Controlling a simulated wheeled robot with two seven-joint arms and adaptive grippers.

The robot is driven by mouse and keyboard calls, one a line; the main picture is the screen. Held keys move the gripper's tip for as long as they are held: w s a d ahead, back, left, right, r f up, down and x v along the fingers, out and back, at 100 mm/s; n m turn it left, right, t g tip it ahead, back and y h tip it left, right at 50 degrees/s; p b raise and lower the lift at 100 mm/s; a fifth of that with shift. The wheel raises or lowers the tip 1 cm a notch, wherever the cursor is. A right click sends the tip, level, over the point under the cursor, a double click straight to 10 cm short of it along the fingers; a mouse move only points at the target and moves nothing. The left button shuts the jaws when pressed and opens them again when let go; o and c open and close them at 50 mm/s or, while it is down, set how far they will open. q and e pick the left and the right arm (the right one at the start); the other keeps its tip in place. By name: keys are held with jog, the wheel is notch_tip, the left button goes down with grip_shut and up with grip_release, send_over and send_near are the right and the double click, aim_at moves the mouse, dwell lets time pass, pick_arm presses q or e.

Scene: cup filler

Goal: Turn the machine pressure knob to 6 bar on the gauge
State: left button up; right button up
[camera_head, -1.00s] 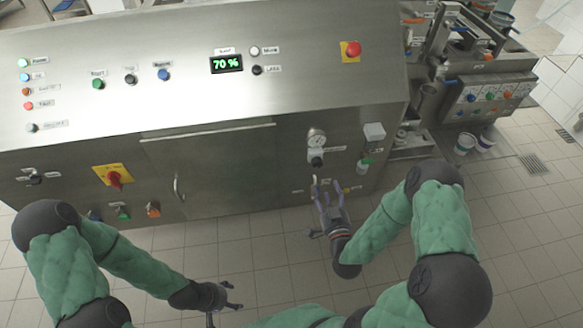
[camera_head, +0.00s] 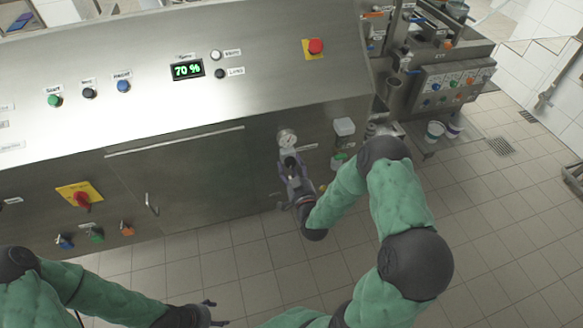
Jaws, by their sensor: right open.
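The round pressure gauge (camera_head: 287,138) is on the machine's front panel, right of the cabinet door. Its needle is too small to read. The dark pressure knob (camera_head: 289,162) sits just below the gauge, partly hidden by my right gripper. My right gripper (camera_head: 289,171) is open, with its fingers pointing up at the knob, close to or around it; I cannot tell whether they touch. My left gripper (camera_head: 212,313) is low in the picture over the floor, away from the machine, and its jaw state is unclear.
A white box (camera_head: 344,127) and a green-topped fitting (camera_head: 338,160) sit right of the knob. A red switch on a yellow plate (camera_head: 81,198) is at left. A display (camera_head: 187,70) reads 70 %. The tiled floor is clear.

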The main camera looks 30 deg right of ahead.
jog(key=shift+w, duration=0.2)
jog(key=c, duration=1.1)
jog(key=shift+n+b, duration=0.4)
jog(key=shift+c, duration=0.2)
jog(key=o, duration=1.1)
jog(key=shift+o, duration=0.2)
jog(key=v, duration=1.2)
